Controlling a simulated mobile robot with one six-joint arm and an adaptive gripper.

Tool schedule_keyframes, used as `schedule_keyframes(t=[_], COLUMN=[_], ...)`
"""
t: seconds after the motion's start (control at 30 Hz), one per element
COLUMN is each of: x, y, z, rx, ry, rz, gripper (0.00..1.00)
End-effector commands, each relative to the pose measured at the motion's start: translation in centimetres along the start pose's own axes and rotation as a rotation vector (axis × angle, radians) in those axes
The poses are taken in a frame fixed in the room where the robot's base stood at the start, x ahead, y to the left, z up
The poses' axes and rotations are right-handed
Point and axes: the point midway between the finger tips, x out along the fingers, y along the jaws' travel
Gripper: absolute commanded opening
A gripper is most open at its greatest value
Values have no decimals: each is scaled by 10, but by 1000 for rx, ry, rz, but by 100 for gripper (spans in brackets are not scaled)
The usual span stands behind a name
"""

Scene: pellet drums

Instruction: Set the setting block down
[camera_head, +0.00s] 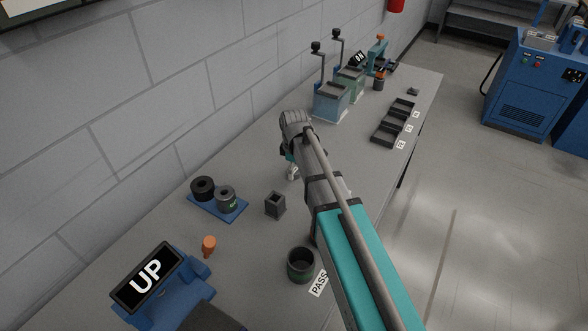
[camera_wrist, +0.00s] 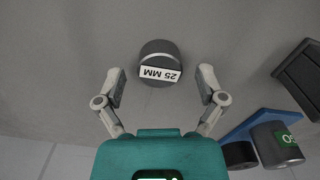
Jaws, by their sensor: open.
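The setting block, a dark grey round block with a light band and a white "25 MM" label, shows in the wrist view (camera_wrist: 158,48). It stands on the grey bench top; the label reads upside down there. My gripper (camera_wrist: 161,76) is open, with one finger to each side of the block and visible gaps between. The block sits slightly beyond the line of the fingertips in that picture. In the head view my gripper (camera_head: 291,172) is low over the bench, mostly behind my arm, and I cannot make out the block there.
A square dark holder (camera_head: 275,206) and a blue tray (camera_head: 236,213) with two cylinders stand to the left. A dark round cup (camera_head: 301,279) is by the "PASS" label. Lever machines (camera_head: 331,102) and black bins (camera_head: 384,138) stand farther back.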

Motion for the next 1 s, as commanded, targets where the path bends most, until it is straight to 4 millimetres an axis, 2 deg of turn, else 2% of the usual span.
schedule_keyframes(t=[1.0], x=[-87], y=[0], z=[0], rx=[1], ry=[0], rz=[0], gripper=[89])
